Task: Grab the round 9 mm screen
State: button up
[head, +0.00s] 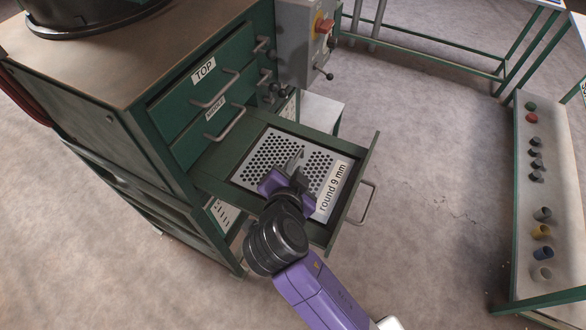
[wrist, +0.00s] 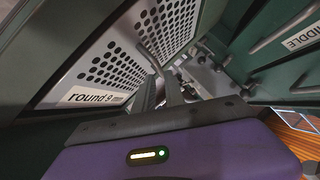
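The round 9 mm screen (head: 258,163) is a pale metal plate with rows of round holes and a white label reading "round 9 mm" (head: 333,188). It lies flat in the pulled-out lowest drawer (head: 222,168). The screen also shows in the wrist view (wrist: 112,75), with a thin grey bar handle (wrist: 150,57) at its middle. My gripper (head: 288,170) is over the middle of the screen, its fingertips (wrist: 162,92) at the handle. The fingers partly hide the handle, and I cannot tell whether they are closed on it.
Shut drawers marked TOP (head: 204,69) and MIDDLE (head: 214,109) are above the open drawer in the green cabinet (head: 85,95). A control box (head: 300,40) is at the back. A bench with coloured cups (head: 541,231) stands right. Open floor (head: 430,200) lies between.

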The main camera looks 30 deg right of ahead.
jog(key=p+x, duration=0.1)
jog(key=x, duration=0.4)
jog(key=shift+w+a+f, duration=0.1)
jog(key=shift+a, duration=0.05)
jog(key=shift+c, duration=0.2)
grip_shut()
dwell(1.2)
